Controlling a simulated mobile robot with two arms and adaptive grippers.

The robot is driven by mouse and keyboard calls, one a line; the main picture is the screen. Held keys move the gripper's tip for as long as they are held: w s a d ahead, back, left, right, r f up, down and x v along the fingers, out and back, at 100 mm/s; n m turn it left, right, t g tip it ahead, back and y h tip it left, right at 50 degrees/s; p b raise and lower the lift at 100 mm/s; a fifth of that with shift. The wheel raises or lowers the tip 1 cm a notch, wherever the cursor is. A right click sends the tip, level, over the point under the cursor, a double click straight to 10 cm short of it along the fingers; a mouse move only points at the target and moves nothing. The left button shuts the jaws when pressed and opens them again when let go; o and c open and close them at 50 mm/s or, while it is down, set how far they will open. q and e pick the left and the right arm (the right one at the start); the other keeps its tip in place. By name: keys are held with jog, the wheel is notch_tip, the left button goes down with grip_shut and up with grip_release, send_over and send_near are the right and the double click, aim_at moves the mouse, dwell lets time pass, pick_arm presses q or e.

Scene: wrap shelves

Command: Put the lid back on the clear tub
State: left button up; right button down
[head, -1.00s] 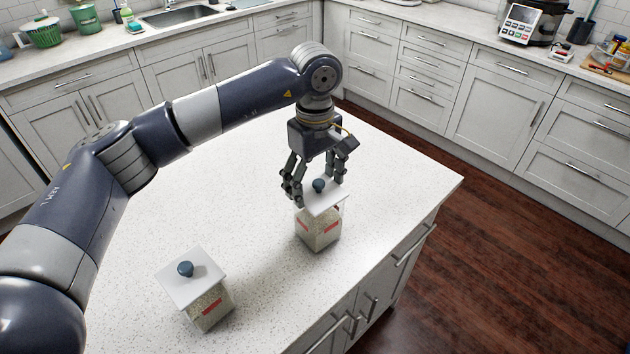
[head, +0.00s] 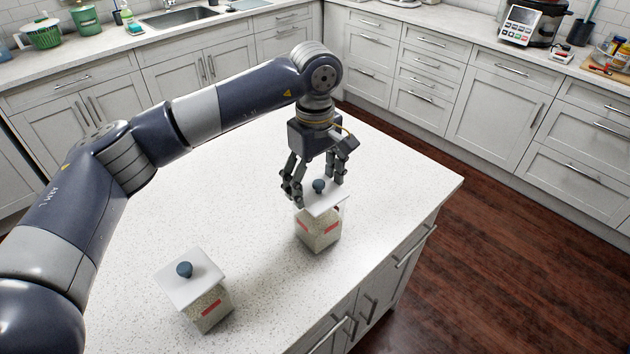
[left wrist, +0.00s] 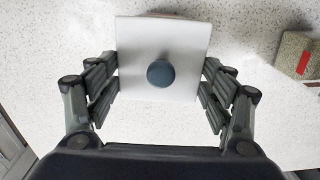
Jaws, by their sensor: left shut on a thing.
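A white square lid (head: 327,199) with a dark blue knob is at the top of the clear tub (head: 318,228), which holds pale grains and has red labels. My left gripper (head: 315,190) points down with its fingers shut on the lid's opposite edges. In the left wrist view the lid (left wrist: 135,50) lies between the two finger pairs (left wrist: 160,88), knob centred, hiding nearly all of the tub. A reddish sliver shows past its far edge. I cannot tell whether the lid rests on the rim or sits slightly above it. My right gripper is not in view.
A second, similar tub (head: 208,306) with its white lid (head: 190,280) on stands on the counter at front left. It also shows at the right of the left wrist view (left wrist: 292,52). The island counter (head: 220,170) is otherwise clear; its right edge is near the gripped lid.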

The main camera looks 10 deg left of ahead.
pick_arm(q)
jog(key=shift+f+b, duration=0.5)
jog(key=shift+b, duration=0.3)
dwell(0.7)
jog(key=o, duration=1)
jog(key=shift+o, duration=0.3)
jog(key=shift+r+p, duration=1.75)
jog(key=shift+r, duration=1.8)
